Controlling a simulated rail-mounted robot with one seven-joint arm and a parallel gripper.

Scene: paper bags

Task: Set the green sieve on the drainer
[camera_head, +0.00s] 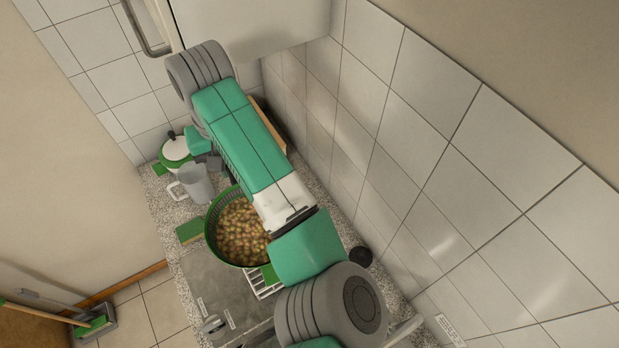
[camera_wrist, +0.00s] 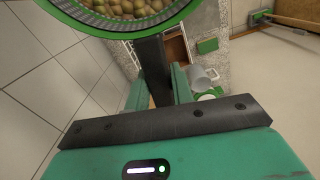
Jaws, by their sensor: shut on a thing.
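The green sieve (camera_head: 212,225), full of small round brownish-yellow items, is in the middle of the head view. Its green rim also shows at the top of the wrist view (camera_wrist: 100,45). In the head view my arm hides the right side of the sieve. A white slatted rack that looks like the drainer (camera_head: 264,288) shows just below the sieve, partly covered. I cannot tell whether the sieve touches it.
A grey mug (camera_head: 195,183) and a white-and-green pot (camera_head: 174,150) stand on the speckled counter beyond the sieve. A green block (camera_head: 190,231) lies left of the sieve. A grey sink area (camera_head: 215,285) is at the front. A tiled wall (camera_head: 430,150) closes the right side.

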